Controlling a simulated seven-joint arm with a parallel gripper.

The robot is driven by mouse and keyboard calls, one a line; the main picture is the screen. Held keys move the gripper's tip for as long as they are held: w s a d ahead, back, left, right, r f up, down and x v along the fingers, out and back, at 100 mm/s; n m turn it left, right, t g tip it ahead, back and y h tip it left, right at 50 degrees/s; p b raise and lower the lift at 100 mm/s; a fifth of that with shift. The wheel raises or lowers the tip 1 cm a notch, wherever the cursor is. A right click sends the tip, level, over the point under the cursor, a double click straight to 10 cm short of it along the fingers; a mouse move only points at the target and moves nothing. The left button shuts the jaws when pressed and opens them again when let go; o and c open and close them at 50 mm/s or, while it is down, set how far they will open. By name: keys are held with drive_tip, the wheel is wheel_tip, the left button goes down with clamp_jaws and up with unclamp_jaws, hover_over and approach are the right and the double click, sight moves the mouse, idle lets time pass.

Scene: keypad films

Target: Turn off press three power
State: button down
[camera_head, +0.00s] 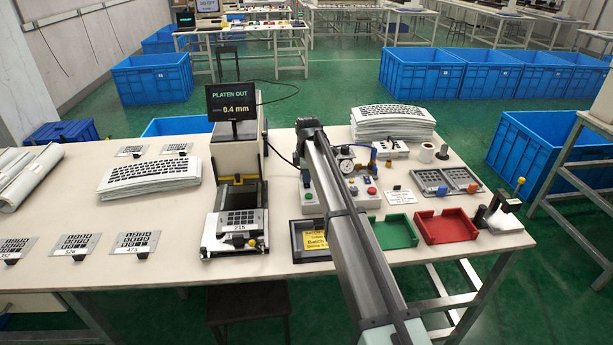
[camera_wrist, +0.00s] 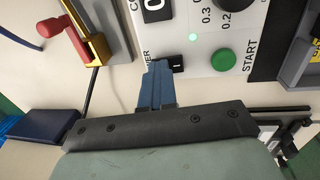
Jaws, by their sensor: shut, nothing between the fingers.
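In the wrist view my gripper (camera_wrist: 158,72) is shut and empty, its blue fingertips together. They are right beside a small black power switch (camera_wrist: 178,64) on a white control panel (camera_wrist: 215,25); I cannot tell whether they touch it. A white mark shows on the switch, and the nearby label is partly hidden by the fingers. A green lamp (camera_wrist: 192,37) glows on the panel, and the green START button (camera_wrist: 223,60) is to the right of the switch. In the head view my arm hides the gripper and part of the control box (camera_head: 309,198).
The press (camera_head: 235,160) stands left of the box, its display (camera_head: 232,102) reading PLATEN OUT, 0.4 mm. A red lever (camera_wrist: 75,40) is at the wrist view's upper left. Green (camera_head: 396,232) and red (camera_head: 446,227) trays lie right of my arm. Keypad film stacks lie on the bench.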

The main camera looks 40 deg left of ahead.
sight(307, 186)
drive_tip(key=shift+s+d+f, duration=0.5)
drive_tip(key=shift+s+d, duration=0.05)
drive_tip(key=shift+s, duration=0.05)
wheel_tip(307, 186, up, 15)
drive_tip(key=shift+d, duration=0.15)
idle(0.5)
idle(0.4)
drive_tip(key=f, duration=0.4)
drive_tip(key=a+f, duration=0.1)
drive_tip(key=f, duration=0.4)
drive_tip(key=w+f, duration=0.1)
drive_tip(key=f, duration=0.3)
drive_tip(key=shift+w+a+f, duration=0.1)
drive_tip(key=shift+a+f, duration=0.15)
drive_tip(key=shift+f, duration=0.15)
